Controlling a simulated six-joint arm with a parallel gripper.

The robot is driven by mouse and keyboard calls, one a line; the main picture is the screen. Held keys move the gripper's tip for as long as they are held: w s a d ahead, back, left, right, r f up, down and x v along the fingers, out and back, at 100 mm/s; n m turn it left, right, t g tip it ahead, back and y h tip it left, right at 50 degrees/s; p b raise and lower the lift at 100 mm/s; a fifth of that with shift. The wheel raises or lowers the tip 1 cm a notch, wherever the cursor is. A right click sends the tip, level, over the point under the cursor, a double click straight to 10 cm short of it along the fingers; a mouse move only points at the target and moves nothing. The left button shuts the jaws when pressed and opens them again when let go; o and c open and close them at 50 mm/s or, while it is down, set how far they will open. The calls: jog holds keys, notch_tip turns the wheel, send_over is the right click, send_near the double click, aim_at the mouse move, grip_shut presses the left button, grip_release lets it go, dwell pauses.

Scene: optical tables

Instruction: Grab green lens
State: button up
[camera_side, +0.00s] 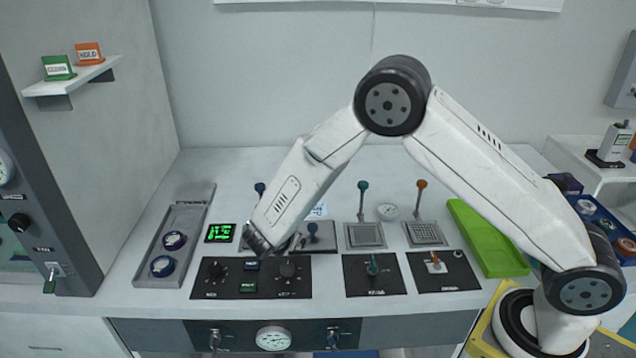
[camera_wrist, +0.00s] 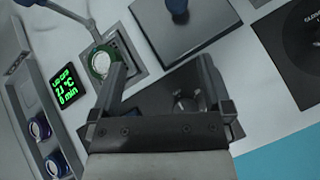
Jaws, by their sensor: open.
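The green lens (camera_wrist: 102,62), a round piece with a green rim and pale centre, sits on a grey square plate in the wrist view, beside the tip of the left finger. A lever arm reaches toward its upper edge. In the side view I cannot make the lens out; my arm covers that spot. My gripper (camera_wrist: 162,68) is open, with nothing seen held between its fingers. In the side view my gripper (camera_side: 288,245) is low over the black control panel, tilted, its fingers hard to make out.
Upright levers (camera_side: 363,200) stand behind the black panels (camera_side: 374,274). A green tray (camera_side: 487,238) and a blue bin (camera_side: 612,222) are at the right.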

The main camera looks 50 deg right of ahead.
jog(key=w+a+f+n+t, duration=0.1)
jog(key=w+a+n, duration=0.1)
jog(key=w+a+n+t, duration=0.2)
jog(key=w+a+f+n+t, duration=0.1)
jog(key=a+n, duration=0.1)
jog(key=shift+w+f+t+h, duration=0.3)
jog(key=shift+w+t+h, duration=0.1)
jog(key=shift+x, duration=1.3)
jog(key=shift+x, duration=2.6)
jog(key=shift+f, duration=0.1)
jog(key=c, duration=1.1)
jog(key=shift+r, duration=0.2)
